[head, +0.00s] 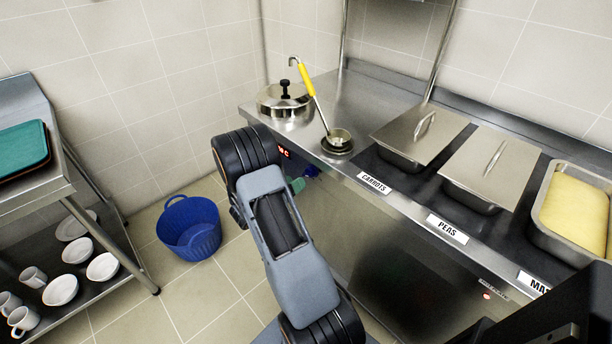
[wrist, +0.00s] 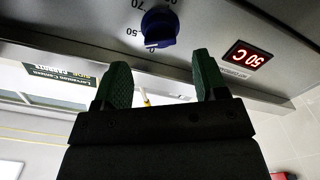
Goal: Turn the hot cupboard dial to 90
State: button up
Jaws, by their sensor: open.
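The hot cupboard dial (wrist: 159,27) is a blue knob on the metal front panel, at the top of the wrist view. Printed numbers 50 and 70 show beside it. The red display (wrist: 247,56) to its right reads 50 C, upside down. My gripper (wrist: 160,78) has two green fingers, open and empty, just below the dial in the wrist view and apart from it. In the head view my arm hides most of the gripper; a bit of green finger (head: 297,186) and part of the blue dial (head: 311,170) show by the cupboard front.
The counter above holds a lidded pot (head: 284,108), a yellow-handled ladle (head: 308,82) and pans labelled CARROTS (head: 374,183) and PEAS (head: 447,229). A blue basket (head: 189,229) stands on the floor at left, near a rack (head: 117,244) with crockery.

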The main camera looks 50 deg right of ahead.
aim_at(305, 176)
jog(key=shift+s+d, duration=0.2)
jog(key=shift+d, duration=2.8)
jog(key=c, duration=0.9)
